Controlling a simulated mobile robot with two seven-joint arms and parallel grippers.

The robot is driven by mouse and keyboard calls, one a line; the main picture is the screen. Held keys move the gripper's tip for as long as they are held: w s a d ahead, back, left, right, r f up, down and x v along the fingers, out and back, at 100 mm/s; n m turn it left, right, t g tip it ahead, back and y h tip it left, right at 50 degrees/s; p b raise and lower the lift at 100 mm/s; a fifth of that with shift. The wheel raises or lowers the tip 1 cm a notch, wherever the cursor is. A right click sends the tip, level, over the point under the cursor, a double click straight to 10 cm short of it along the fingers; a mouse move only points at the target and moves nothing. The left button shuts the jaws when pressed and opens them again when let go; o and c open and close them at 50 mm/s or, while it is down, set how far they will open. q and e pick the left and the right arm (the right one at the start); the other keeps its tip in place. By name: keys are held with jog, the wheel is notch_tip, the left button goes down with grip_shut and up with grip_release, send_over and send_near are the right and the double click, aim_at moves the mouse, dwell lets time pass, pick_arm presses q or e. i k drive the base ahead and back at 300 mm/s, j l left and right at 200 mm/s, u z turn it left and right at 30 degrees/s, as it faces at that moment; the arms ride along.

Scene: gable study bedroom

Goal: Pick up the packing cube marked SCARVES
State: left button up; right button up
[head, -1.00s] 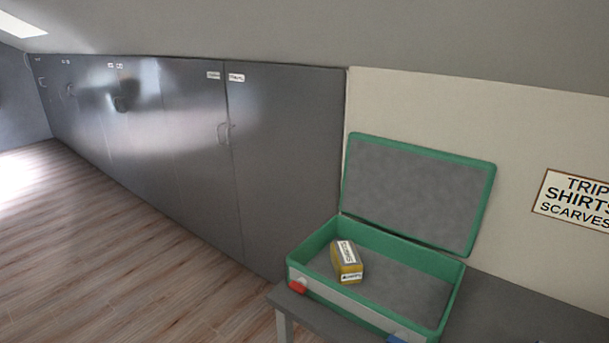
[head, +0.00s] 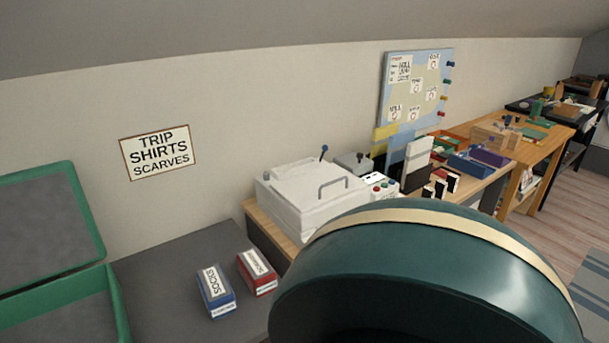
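Two packing cubes stand on the dark grey bench top (head: 165,265). The blue cube (head: 216,291) has a white label that reads SOCKS. To its right is a red cube (head: 257,272); its white label is too small to read surely. A sign (head: 160,152) on the wall reads TRIP SHIRTS SCARVES. The open green suitcase (head: 118,305) is cut off at the left edge, and the part of its inside in view is empty. Neither of my grippers is in view.
A large dark green rounded object (head: 420,265) with a cream band fills the lower right foreground. Behind it a white machine (head: 310,198) with a handle stands on a wooden table. A board (head: 415,92) hangs above. More tables with boxes recede to the right.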

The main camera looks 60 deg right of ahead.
aim_at(261, 278)
jog(key=z, duration=1.75)
jog(key=i+z, duration=0.3)
jog(key=z, duration=0.15)
jog(key=i+z, duration=0.3)
jog(key=z, duration=0.15)
